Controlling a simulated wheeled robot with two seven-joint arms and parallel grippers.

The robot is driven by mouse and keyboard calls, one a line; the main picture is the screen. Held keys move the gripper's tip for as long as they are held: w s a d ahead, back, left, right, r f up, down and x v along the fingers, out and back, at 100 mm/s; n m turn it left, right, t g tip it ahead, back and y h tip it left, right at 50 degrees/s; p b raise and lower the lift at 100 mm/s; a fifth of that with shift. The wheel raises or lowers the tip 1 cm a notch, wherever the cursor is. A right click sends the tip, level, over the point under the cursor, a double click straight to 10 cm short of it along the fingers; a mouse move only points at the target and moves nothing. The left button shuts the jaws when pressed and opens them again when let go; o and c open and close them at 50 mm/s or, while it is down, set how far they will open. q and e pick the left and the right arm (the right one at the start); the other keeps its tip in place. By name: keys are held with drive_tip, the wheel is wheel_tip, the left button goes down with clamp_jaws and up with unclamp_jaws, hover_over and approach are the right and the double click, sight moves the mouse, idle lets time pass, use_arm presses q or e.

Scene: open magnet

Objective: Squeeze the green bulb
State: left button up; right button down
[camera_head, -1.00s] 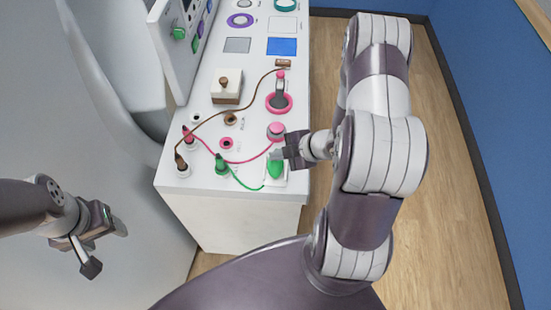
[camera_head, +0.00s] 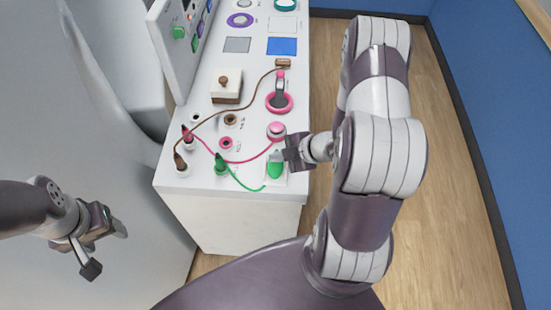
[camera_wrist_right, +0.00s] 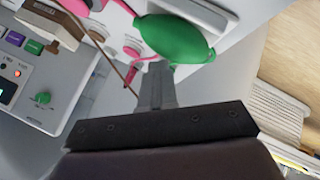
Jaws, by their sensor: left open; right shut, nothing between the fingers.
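The green bulb (camera_head: 275,172) lies on a white pad near the front right corner of the white console, with a green tube (camera_head: 245,183) running left to a green plug (camera_head: 221,166). My right gripper (camera_head: 281,156) is shut and empty at the far side of the bulb, very close to it. In the right wrist view the bulb (camera_wrist_right: 180,38) looks rounded and lies just beyond the fingertips (camera_wrist_right: 157,68); I cannot tell whether they touch it. My left gripper (camera_head: 105,246) is open and empty at the lower left, away from the console.
A pink knob (camera_head: 276,130) stands just behind the bulb, with a pink ring (camera_head: 279,103) farther back. Pink and brown cables cross the console (camera_head: 200,105). A brown-and-white box (camera_head: 226,87) and an upright panel (camera_head: 182,40) stand behind. Floor to the right is clear.

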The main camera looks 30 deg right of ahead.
drive_tip(key=shift+f, duration=0.2)
drive_tip(key=shift+r, duration=0.1)
drive_tip(key=shift+r+p, duration=1.05)
drive_tip(key=shift+r, duration=0.05)
drive_tip(key=shift+r, duration=0.1)
wheel_tip(320, 180, up, 5)
drive_tip(key=p, duration=0.4)
drive_tip(key=shift+p, duration=0.35)
